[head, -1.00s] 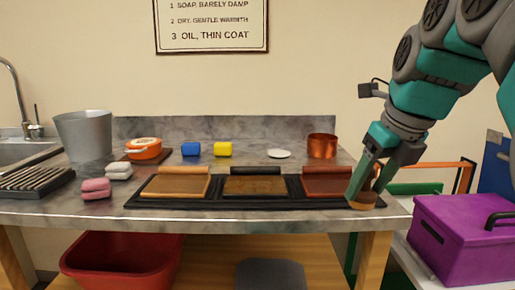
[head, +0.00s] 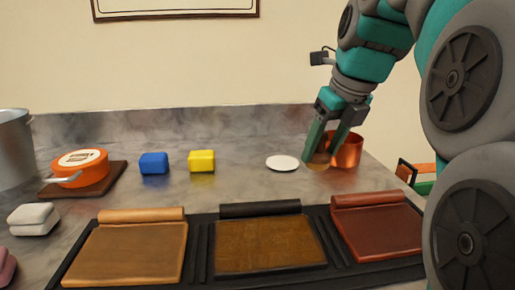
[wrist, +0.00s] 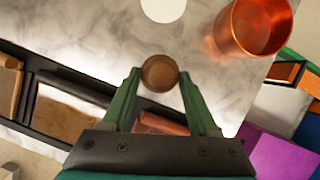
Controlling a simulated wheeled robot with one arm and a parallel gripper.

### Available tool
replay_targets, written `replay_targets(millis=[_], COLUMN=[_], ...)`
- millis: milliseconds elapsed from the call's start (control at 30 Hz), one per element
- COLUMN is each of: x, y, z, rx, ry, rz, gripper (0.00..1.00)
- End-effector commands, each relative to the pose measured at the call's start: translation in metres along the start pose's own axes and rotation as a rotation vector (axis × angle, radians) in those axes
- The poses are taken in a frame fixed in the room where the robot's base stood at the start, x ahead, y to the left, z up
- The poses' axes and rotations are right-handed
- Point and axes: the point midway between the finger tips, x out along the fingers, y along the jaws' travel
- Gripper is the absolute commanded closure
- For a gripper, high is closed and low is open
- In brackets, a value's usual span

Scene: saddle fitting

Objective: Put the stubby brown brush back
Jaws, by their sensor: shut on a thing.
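The stubby brown brush (wrist: 160,73) is held between the two green fingers of my gripper (wrist: 158,82), its round brown top facing the wrist camera. In the head view my gripper (head: 330,150) points down over the back right of the counter. The brush's lower part (head: 318,162) shows between the fingers, just left of the copper cup (head: 347,152) and right of a white disc (head: 282,163). The cup also shows in the wrist view (wrist: 228,32), beyond the brush to the upper right. I cannot tell whether the brush touches the counter.
A black tray (head: 200,250) with tan, dark brown and red leather pieces lies in front. Blue (head: 154,163) and yellow (head: 202,161) blocks, an orange tin (head: 80,167) and a grey bucket (head: 14,150) stand further left.

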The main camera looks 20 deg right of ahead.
Motion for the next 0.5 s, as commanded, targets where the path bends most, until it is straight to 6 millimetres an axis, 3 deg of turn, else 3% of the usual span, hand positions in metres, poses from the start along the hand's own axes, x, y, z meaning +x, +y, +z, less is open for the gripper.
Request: replay_targets(millis=[200, 500], x=[0.027, 0.054], y=[0.001, 0.002], z=[0.048, 0.1], rx=[-0.003, -0.002], ry=[0.0, 0.0], rz=[0.002, -0.001], gripper=[0.84, 0.84])
